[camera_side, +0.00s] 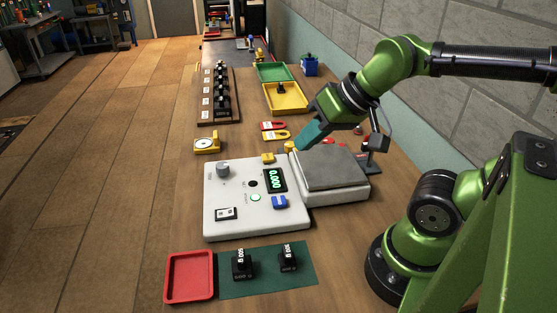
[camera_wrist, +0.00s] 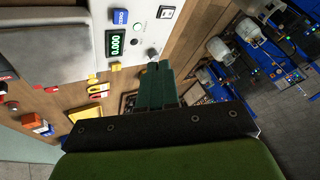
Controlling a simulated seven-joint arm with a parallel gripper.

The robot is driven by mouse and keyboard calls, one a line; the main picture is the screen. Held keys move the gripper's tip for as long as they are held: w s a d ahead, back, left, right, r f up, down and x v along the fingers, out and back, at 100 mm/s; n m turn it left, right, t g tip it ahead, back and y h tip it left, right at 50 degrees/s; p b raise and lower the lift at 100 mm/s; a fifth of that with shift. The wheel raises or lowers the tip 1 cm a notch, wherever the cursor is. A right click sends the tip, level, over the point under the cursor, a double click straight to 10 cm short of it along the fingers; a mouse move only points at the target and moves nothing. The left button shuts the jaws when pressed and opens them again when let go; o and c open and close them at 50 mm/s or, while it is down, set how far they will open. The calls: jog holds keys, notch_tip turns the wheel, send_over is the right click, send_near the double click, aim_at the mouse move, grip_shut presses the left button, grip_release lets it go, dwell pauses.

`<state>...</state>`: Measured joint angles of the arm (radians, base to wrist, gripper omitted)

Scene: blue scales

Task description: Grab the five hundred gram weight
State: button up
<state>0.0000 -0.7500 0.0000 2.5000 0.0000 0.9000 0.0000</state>
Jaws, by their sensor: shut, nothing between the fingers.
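Two black weights stand upright on a dark green mat (camera_side: 262,284) at the front in the side view. The left weight (camera_side: 242,265) carries a label that seems to read 500 g. The label of the right weight (camera_side: 288,261) is too small to read surely. My gripper (camera_side: 302,143) is shut and empty, with its green fingers above the bench by the far left corner of the scale's plate. It is well behind both weights and apart from them. In the wrist view my gripper (camera_wrist: 157,68) shows its fingers together, and neither weight on the mat is seen.
The scale's grey weighing plate (camera_side: 332,168) is empty, and the control box (camera_side: 238,222) reads 0.000. A red tray (camera_side: 188,282) lies beside the mat. Behind are a rack of several black weights (camera_side: 222,94), a yellow tray (camera_side: 286,105) and a green tray (camera_side: 272,73). A wall stands at right.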

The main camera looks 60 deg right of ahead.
jog(key=o, duration=1.3)
jog(key=m+g+h, duration=0.2)
jog(key=m+g, duration=0.3)
jog(key=g, duration=0.2)
send_over(240, 255)
notch_tip(240, 255, down, 6)
notch_tip(240, 255, down, 17)
